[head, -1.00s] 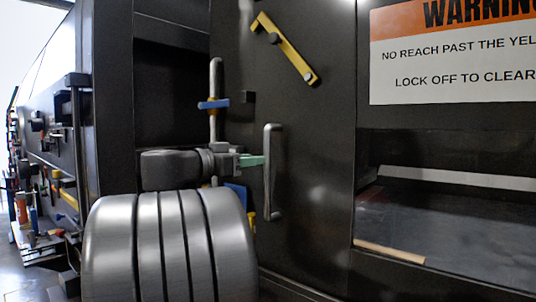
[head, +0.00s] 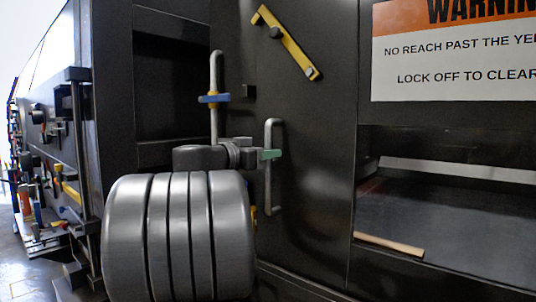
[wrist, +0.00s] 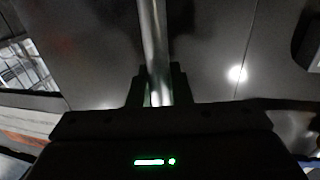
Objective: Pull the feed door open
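The dark feed door (head: 310,170) stands in the middle of the head view and looks closed, flush with the machine front. Its grey vertical bar handle (head: 268,190) is on its left part. My gripper (head: 271,154) comes from the left, with a green fingertip across the middle of the bar. In the wrist view the handle (wrist: 155,40) runs down between the two dark fingers of my gripper (wrist: 158,92). The fingers sit close on both sides of the bar and look shut on it. The contact itself is partly hidden.
A yellow latch bar (head: 286,43) sits above the handle. A grey upright rod with a blue collar (head: 214,98) stands to the left. A warning sign (head: 460,55) is above an open bay with a wooden stick (head: 389,244) at right.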

